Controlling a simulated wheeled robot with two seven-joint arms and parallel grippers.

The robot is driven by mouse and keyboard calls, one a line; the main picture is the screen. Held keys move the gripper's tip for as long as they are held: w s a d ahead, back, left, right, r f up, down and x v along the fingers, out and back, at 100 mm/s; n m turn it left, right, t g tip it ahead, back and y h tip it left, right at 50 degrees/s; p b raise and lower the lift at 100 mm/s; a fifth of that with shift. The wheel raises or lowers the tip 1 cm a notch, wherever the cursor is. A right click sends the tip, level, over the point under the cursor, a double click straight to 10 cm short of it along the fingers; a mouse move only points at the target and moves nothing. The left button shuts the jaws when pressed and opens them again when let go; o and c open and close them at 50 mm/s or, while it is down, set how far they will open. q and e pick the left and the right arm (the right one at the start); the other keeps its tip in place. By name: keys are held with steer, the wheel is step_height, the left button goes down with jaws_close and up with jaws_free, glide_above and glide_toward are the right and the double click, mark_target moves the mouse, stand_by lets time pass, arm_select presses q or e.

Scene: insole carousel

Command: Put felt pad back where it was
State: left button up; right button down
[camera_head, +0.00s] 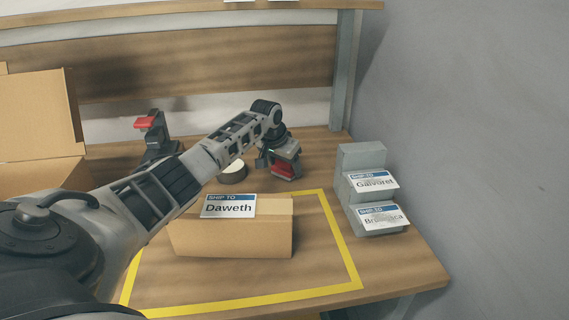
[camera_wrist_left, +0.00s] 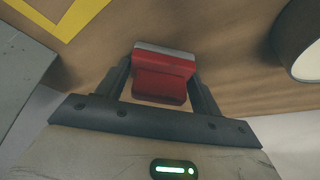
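A small red block with a grey strip along one edge, which I take to be the felt pad (camera_head: 284,171), is at the back of the table, right of the middle. In the left wrist view the pad (camera_wrist_left: 163,75) sits between both fingers. My left gripper (camera_head: 279,165) points down at it, with its fingers (camera_wrist_left: 162,82) closed against the sides. The pad is low over the table; I cannot tell whether it touches the wood. My right gripper is not in view.
A closed carton (camera_head: 232,238) with a "Daweth" label (camera_head: 229,206) stands inside a yellow tape outline (camera_head: 346,250). A grey stepped holder (camera_head: 361,158) with two labels is at right. A tape roll (camera_head: 233,173), a red-topped black device (camera_head: 153,140) and an open box (camera_head: 40,125) are left.

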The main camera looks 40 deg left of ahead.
arm_select(q)
steer(key=shift+o, duration=1.2)
steer(key=v, duration=1.2)
steer(key=shift+r, duration=0.15)
